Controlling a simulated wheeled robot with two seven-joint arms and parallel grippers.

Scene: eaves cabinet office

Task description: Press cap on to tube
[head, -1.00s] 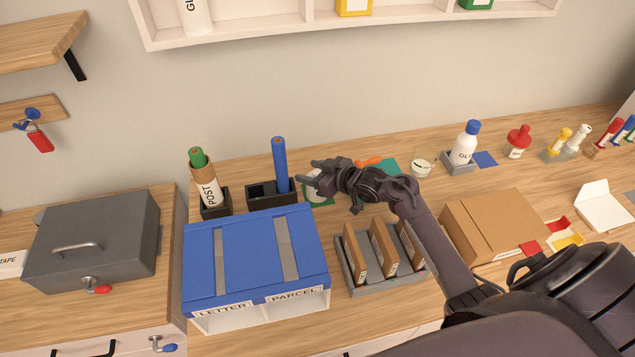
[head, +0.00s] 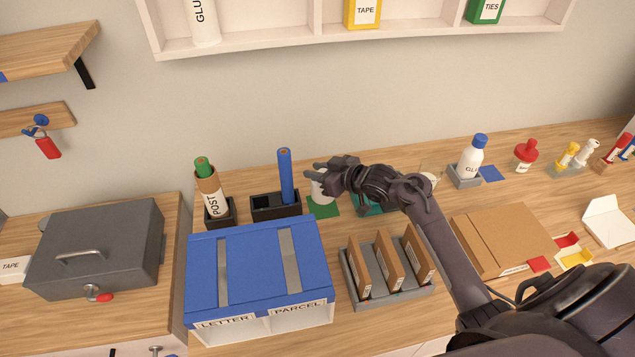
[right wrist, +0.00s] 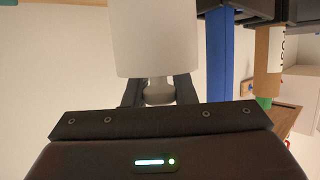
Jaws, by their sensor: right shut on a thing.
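The cardboard tube (head: 210,190), marked POST, leans slightly in a black holder at the back left of the desk. A green end (head: 203,167) shows at its top. The tube also shows in the right wrist view (right wrist: 267,68). My right gripper (head: 318,172) is above the green mat, right of the blue tube. In the head view this white cylinder (head: 322,188) is partly hidden by the fingers. My left gripper is not in view.
A blue tube (head: 286,176) stands in a two-slot black holder (head: 263,208) between the gripper and the cardboard tube. The blue letter and parcel box (head: 257,256) stands in front. A grey rack (head: 397,290) with brown packets is right of the box.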

